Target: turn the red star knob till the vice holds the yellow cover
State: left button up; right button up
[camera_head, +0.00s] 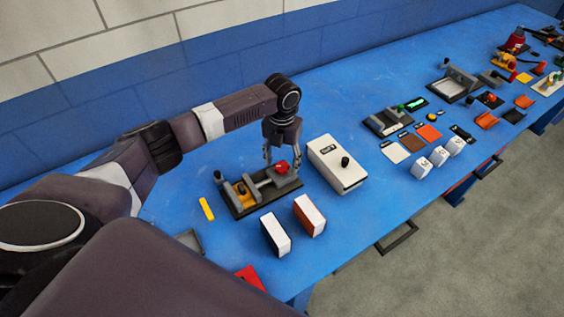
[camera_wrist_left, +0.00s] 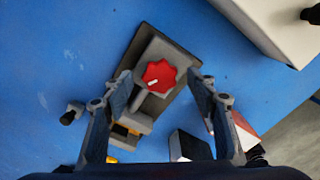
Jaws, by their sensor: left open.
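The red star knob (camera_head: 282,167) sits on the right end block of the grey vice (camera_head: 262,186) on the table. In the left wrist view the knob (camera_wrist_left: 159,75) lies between and beyond the fingertips, its white mark showing. My left gripper (camera_head: 282,152) is open above the knob; its two fingers (camera_wrist_left: 160,83) stand apart on either side, and contact cannot be told. A yellow part (camera_head: 242,196), seemingly the cover, shows at the left end of the vice; whether the jaws grip it cannot be told. My right gripper is not in view.
A white box with a black knob (camera_head: 337,164) stands right of the vice. Two upright blocks, one black and white (camera_head: 275,234) and one orange and white (camera_head: 309,215), stand in front. A loose yellow strip (camera_head: 207,209) lies to the left.

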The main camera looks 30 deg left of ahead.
aim_at(282, 166)
pick_arm(q)
notch_tip(282, 166, up, 12)
jog(key=shift+f, duration=0.25)
dwell(0.5)
